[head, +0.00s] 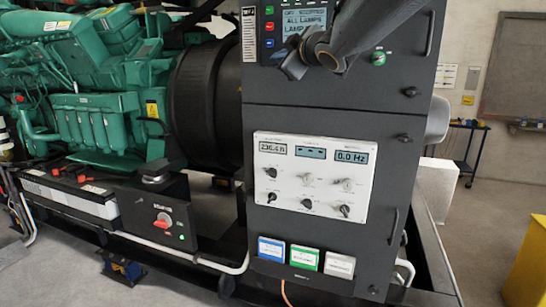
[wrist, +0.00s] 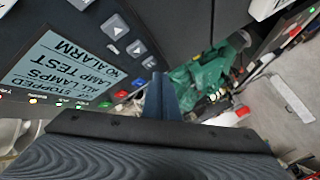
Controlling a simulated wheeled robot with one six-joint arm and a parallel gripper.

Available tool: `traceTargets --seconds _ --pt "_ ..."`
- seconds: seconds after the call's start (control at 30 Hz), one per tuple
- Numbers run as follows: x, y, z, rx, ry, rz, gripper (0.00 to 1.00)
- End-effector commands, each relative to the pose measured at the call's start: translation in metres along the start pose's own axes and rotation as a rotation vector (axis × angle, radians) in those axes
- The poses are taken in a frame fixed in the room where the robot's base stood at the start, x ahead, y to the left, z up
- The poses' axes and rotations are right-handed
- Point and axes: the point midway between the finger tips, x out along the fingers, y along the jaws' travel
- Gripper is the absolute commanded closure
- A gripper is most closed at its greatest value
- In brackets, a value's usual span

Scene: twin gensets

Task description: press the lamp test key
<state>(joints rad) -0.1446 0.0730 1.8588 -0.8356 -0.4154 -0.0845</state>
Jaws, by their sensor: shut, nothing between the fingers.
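The controller display (head: 306,20) is at the top of the dark cabinet; its lit screen reads "ALL LAMPS" with a lamp line below. In the wrist view the screen (wrist: 62,62) reads "STOPPED", "ALL LAMPS", "LAMP TEST", "NO ALARM". Grey arrow keys (wrist: 116,26) lie beside it, and small lamps along its edge glow. I cannot tell which key is the lamp test key. My gripper (head: 289,68) is shut and empty, in front of the controller's lower part, hiding some of it. In the wrist view my gripper (wrist: 160,96) points past the controller's edge; contact cannot be told.
A white meter panel (head: 313,177) with knobs is lower on the cabinet. Blue, green and white boxes (head: 306,259) sit below it. A green engine (head: 95,100) stands left, with a red switch (head: 162,220). Open floor lies at right near a yellow object (head: 528,265).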

Motion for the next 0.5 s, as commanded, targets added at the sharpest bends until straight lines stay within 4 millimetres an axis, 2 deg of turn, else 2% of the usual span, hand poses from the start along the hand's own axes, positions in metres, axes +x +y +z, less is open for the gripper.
traceTargets --seconds 0.37,0.5 --pt "-0.0024 -0.0023 -0.0016 -0.001 0.0 -0.001 1.0" --pt "-0.0098 -0.0079 -0.0073 -0.002 0.0 0.0 1.0"
